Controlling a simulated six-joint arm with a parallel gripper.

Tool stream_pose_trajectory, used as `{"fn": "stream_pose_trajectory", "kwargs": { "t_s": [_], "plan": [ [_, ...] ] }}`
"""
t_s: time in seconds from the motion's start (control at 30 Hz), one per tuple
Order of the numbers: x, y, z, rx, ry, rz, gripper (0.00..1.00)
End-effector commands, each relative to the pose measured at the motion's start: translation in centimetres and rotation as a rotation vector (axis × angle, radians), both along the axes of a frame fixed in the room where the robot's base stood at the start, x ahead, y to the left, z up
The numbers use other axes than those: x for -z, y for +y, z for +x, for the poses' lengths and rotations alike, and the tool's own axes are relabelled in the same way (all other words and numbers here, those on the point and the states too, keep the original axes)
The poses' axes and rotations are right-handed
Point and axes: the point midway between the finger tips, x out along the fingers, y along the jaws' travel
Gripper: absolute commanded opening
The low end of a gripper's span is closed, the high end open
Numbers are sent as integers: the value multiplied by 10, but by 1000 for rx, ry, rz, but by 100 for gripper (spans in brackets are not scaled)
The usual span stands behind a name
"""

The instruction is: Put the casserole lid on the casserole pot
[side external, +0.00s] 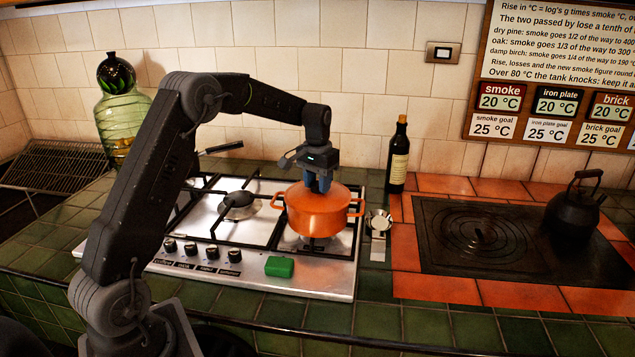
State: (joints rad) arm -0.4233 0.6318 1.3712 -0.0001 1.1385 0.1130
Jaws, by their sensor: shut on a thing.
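The orange casserole pot (318,226) stands on the right part of the steel stovetop, with a loop handle on each side. The orange casserole lid (299,194) is over the pot's mouth, roughly level. I cannot tell whether it rests on the rim or is slightly above it. My gripper (320,188) points straight down at the middle of the lid and is shut on it, seemingly at its knob. The fingers hide the knob.
A dark bottle (398,158) stands behind the pot to the right. A small metal item (378,225) lies beside the stovetop. A green block (280,267) lies at its front edge. A black kettle (575,213) stands on the dark iron plate (440,270) at right.

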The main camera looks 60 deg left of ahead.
Motion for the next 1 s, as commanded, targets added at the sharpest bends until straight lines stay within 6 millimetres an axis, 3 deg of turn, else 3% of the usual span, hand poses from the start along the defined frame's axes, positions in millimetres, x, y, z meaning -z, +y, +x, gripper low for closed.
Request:
{"fn": "stream_pose_trajectory", "kwargs": {
  "t_s": [0.03, 0.07, 0.37, 0.67, 0.87, 1.0],
  "plan": [
    [-2, 0, 1, 0, -5, 2, 15],
    [-2, 0, 1, 0, -5, 2, 38],
    [-1, 0, 0, 0, -2, 1, 67],
    [-2, 0, 0, 0, 2, -1, 67],
    [-31, 0, 0, 0, -4, 2, 67],
    [-64, 0, 1, 0, -6, 3, 67]
  ]
}}
